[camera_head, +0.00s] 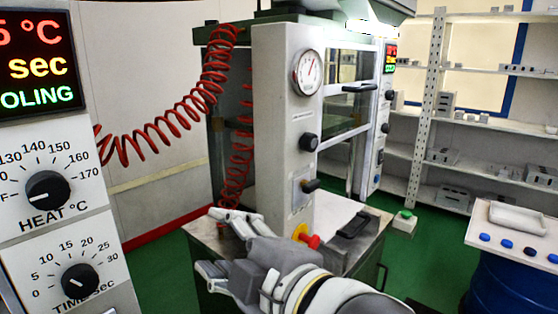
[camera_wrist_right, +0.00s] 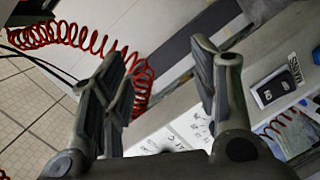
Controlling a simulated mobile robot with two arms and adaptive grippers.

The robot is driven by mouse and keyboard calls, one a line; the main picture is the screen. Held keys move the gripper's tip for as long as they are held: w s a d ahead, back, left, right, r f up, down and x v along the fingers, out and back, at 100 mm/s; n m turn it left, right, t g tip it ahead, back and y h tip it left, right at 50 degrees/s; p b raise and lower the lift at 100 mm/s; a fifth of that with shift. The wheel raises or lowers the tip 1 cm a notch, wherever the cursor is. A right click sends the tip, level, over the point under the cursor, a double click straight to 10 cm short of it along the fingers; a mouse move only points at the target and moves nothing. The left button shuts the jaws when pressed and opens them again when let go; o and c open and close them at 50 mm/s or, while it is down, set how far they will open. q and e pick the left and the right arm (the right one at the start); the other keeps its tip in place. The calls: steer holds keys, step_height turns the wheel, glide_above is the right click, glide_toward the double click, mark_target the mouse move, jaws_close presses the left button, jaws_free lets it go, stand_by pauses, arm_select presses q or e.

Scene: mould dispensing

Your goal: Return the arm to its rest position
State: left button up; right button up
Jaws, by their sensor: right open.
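My right arm comes in from the lower right of the head view. Its gripper (camera_head: 214,240) is open, with nothing between its fingers, in front of the machine's lower front. In the right wrist view the two fingers (camera_wrist_right: 156,58) stand apart with empty space between them. My left gripper is not in the head view. How far the right gripper is from the machine is hard to tell.
A press-like machine (camera_head: 268,150) with a gauge (camera_head: 307,72) stands ahead. A red coiled hose (camera_head: 165,125) hangs at its left. A control panel (camera_head: 60,210) is close at the left. Shelves (camera_head: 490,125) and a blue drum (camera_head: 510,285) are at the right. Green floor (camera_head: 430,255) shows between.

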steer(key=w+d+f+m+g+h, duration=0.1)
steer(key=w+d+f+m+h, duration=0.1)
steer(key=d+f+m, duration=0.35)
steer(key=w+d+f+m+h, duration=0.1)
steer(key=d+f+m, duration=0.1)
steer(key=f, duration=0.6)
steer(key=s+d+f+m+g+h, duration=0.1)
steer(key=s+d+f+m+h, duration=0.2)
steer(key=f, duration=0.4)
steer(key=s+d+f+m+g, duration=0.2)
steer(key=d+f, duration=0.3)
steer(key=f, duration=0.2)
steer(key=s+d+f+m+g+h, duration=0.1)
steer(key=s+d+f+m+h, duration=0.2)
steer(key=f, duration=0.4)
steer(key=s+d+f+m+g+h, duration=0.1)
steer(key=s+d+f+m+g, duration=0.2)
steer(key=s+d+f, duration=0.75)
steer(key=s+a+f+g, duration=0.1)
steer(key=s+f, duration=0.1)
steer(key=f, duration=1.1)
steer(key=s+f+g, duration=0.1)
steer(key=s+f, duration=0.1)
steer(key=f, duration=1.2)
steer(key=s+d+f+g, duration=0.1)
steer(key=s+d+f, duration=0.1)
steer(key=s+f, duration=1.2)
steer(key=shift+s+d+f+h, duration=0.2)
steer(key=shift+s+d+h, duration=0.1)
steer(key=shift+s, duration=0.65)
